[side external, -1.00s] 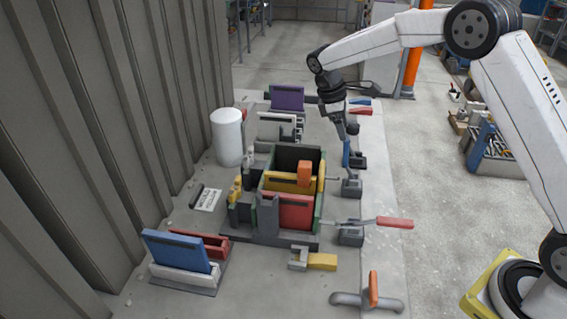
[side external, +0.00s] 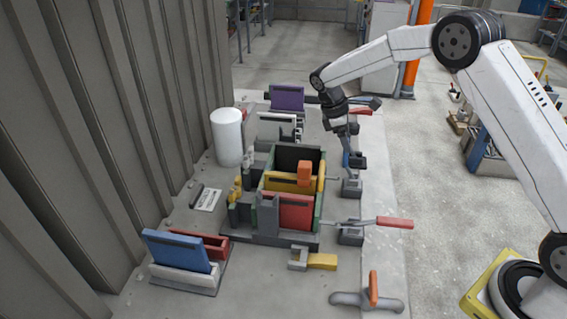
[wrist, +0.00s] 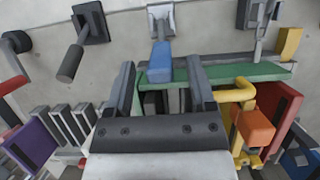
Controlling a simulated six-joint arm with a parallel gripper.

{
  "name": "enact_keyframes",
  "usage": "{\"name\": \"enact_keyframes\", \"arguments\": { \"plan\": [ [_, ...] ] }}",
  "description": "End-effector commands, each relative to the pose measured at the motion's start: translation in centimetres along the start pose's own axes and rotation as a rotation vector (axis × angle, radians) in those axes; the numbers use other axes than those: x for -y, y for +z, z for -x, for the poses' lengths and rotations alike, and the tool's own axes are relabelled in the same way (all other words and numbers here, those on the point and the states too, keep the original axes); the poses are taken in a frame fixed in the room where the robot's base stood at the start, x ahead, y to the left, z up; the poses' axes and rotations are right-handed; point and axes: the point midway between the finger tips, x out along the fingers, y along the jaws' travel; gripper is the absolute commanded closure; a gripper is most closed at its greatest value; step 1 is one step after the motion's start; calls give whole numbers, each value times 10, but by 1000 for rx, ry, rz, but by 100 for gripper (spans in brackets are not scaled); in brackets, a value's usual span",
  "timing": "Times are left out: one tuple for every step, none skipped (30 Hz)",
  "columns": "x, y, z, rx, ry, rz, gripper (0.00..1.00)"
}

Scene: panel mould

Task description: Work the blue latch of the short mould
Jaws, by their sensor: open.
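The blue latch (side external: 347,159) stands on the right side of the mould, its handle partly covered by my gripper in the side view. In the wrist view the blue handle (wrist: 159,66) shows between my finger ends, with its grey bracket (wrist: 160,18) beyond. My gripper (side external: 348,142) is open and points down at the latch; it also shows in the wrist view (wrist: 161,75). I cannot tell whether the fingers touch the handle. The mould (side external: 322,205) has green side walls, a red panel (side external: 288,212) and a yellow panel (side external: 285,181).
A red-handled latch (side external: 394,222) is nearer the camera. An orange clamp (side external: 305,172) rises from the mould. A white cylinder (side external: 228,137), a purple panel (side external: 287,97) and a blue panel (side external: 177,251) stand around it. A dark-handled latch (wrist: 73,60) stands left in the wrist view.

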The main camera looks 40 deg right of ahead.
Motion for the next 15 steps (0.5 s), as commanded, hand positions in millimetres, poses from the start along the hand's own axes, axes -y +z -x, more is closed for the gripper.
{"name": "enact_keyframes", "arguments": {
  "plan": [
    [0, 1, -7, 2, -2, 0, 29],
    [0, 1, -11, 3, -2, 0, 29],
    [0, 0, -15, 2, -1, -1, 29],
    [0, 0, -18, 1, -1, -1, 29],
    [0, 1, -20, 2, -1, -2, 29],
    [0, 1, -23, 2, -1, -2, 29],
    [0, 1, -25, 1, -1, -2, 29],
    [0, 1, -27, 1, 0, -2, 29],
    [0, 1, -28, 1, 0, -2, 29],
    [0, 0, -29, 1, 0, -2, 29],
    [0, 0, -30, 1, 0, -2, 29],
    [0, 0, -31, 1, 0, -2, 29],
    [0, 0, -31, 1, 0, -2, 29],
    [0, 0, -31, 1, 0, -2, 29],
    [0, 0, -31, 0, 0, -2, 29]
  ]
}}
